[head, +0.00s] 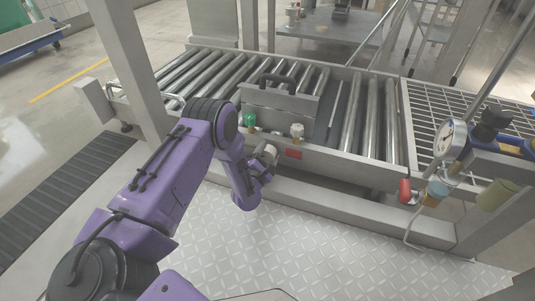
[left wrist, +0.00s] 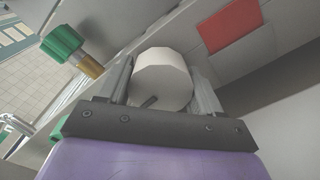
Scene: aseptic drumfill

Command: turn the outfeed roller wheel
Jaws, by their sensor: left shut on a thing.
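The outfeed roller wheel (left wrist: 162,78) appears as a pale grey, faceted round piece with a small dark pin on its face. In the left wrist view it sits between the two fingers of my left gripper (left wrist: 163,88), which is shut on it. In the head view my left gripper (head: 266,164) is at the front face of the conveyor frame, below the green knob, and my own wrist hides much of the wheel. My right gripper is not in view.
A green knob (head: 249,120) on a brass stem and a cream knob (head: 297,130) stand close above. A red label (head: 293,154) is just right of the gripper. The roller conveyor (head: 215,75) lies behind. A gauge (head: 450,138) and red valve (head: 405,190) are at right.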

